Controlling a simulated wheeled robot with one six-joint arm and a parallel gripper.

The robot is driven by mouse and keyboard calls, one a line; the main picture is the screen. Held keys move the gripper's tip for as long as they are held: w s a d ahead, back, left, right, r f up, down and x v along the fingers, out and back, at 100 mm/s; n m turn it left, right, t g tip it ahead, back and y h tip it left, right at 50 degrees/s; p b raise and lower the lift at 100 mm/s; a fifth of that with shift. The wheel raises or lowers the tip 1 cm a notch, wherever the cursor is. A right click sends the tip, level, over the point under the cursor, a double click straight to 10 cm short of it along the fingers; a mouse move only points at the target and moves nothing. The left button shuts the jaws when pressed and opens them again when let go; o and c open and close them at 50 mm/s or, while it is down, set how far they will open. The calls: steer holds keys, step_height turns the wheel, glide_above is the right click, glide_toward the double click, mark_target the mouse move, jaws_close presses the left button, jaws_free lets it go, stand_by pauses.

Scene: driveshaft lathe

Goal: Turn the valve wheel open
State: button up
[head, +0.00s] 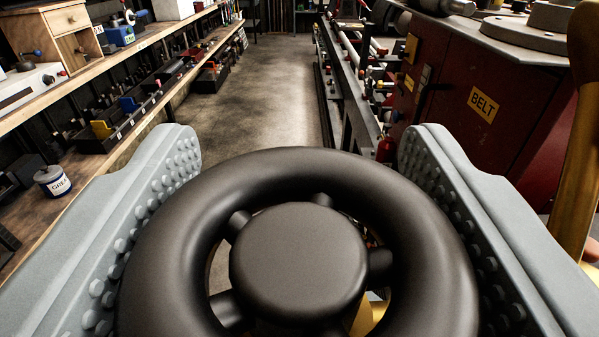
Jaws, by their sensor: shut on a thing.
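The valve wheel (298,172) is a thick black ring with a round hub (298,260) and several short spokes. It fills the lower middle of the head view, and its lower edge is cut off by the frame. My gripper (300,215) has two grey fingers with studded inner pads, one on each side of the wheel. It is shut on the wheel's rim from left and right. The valve body and stem under the wheel are mostly hidden; a bit of yellow shows between the spokes.
Wooden shelves (150,55) with tools and bins run along the left, with a white tin (52,181) on the lower one. A dark red machine (480,110) with a BELT label stands at right. A yellow post (580,150) is at far right. The concrete aisle (262,70) ahead is clear.

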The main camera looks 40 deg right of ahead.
steer(key=shift+y, duration=0.3)
steer(key=n+t+y, duration=0.3)
steer(key=n+y, duration=0.1)
steer(key=y, duration=0.1)
steer(key=shift+w+a+t, duration=0.1)
steer(key=shift+a+t, duration=0.05)
steer(key=shift+t, duration=0.25)
steer(key=shift+a+n+t+y, duration=0.15)
steer(key=shift+n+t+y, duration=0.25)
steer(key=shift+n+y, duration=0.85)
steer(key=shift+w+a+n+t+y, duration=0.15)
steer(key=shift+n+y, duration=0.25)
steer(key=shift+y, duration=0.4)
steer(key=shift+s+n+t+y, duration=0.15)
steer(key=shift+n+y, duration=0.2)
steer(key=shift+y, duration=0.4)
steer(key=shift+w, duration=0.1)
steer(key=o, duration=1)
steer(key=shift+m+h, duration=0.6)
steer(key=shift+h, duration=0.2)
